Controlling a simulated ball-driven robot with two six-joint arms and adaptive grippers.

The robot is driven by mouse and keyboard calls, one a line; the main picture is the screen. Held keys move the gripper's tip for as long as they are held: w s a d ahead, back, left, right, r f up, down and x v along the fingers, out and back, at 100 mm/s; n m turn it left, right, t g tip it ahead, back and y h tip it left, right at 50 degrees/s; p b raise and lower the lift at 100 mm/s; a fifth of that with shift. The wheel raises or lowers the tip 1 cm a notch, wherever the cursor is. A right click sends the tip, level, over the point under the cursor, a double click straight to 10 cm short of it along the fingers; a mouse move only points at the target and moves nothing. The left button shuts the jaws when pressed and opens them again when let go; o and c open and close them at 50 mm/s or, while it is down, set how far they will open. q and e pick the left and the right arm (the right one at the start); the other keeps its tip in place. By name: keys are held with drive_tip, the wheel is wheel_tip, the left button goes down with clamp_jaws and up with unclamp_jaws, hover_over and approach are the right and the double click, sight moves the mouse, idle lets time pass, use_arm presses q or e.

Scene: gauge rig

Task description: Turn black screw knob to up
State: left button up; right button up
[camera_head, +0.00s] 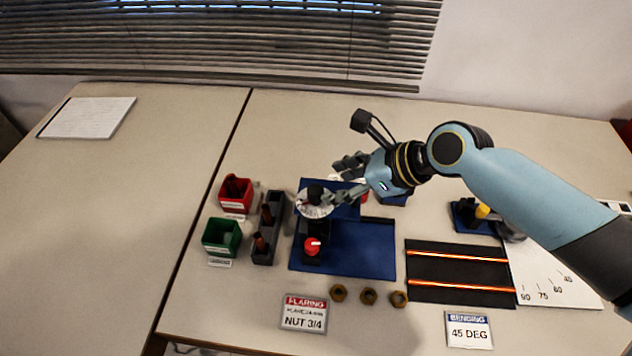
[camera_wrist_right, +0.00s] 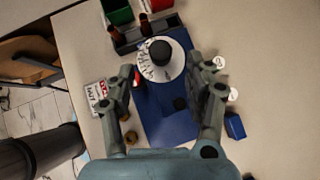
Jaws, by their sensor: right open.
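The black screw knob (camera_head: 316,193) stands on a white round dial (camera_head: 313,209) at the left of the blue rig base (camera_head: 362,262). In the right wrist view the black knob (camera_wrist_right: 160,51) sits on the white dial (camera_wrist_right: 171,72), beyond the fingertips and roughly between their lines. My right gripper (camera_head: 343,181) comes in from the right, just right of the knob. In the wrist view my right gripper (camera_wrist_right: 168,84) is open and empty, fingers spread wide. The direction of the knob's mark is too small to tell. My left gripper is not in view.
A red knob (camera_head: 312,246) sits in front of the dial. A red bin (camera_head: 235,194), a green bin (camera_head: 221,237) and a grey holder (camera_head: 266,248) stand left of it. Brass nuts (camera_head: 368,296) and a "NUT 3/4" sign (camera_head: 304,313) lie in front.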

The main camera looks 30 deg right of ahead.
sight(316, 190)
drive_tip(key=x, duration=0.6)
drive_tip(key=shift+w, duration=0.15)
drive_tip(key=shift+w+a+f, duration=0.25)
drive_tip(key=shift+f, duration=0.15)
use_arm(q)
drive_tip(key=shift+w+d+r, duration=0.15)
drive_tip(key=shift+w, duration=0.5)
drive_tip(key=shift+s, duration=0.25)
use_arm(e)
clamp_jaws()
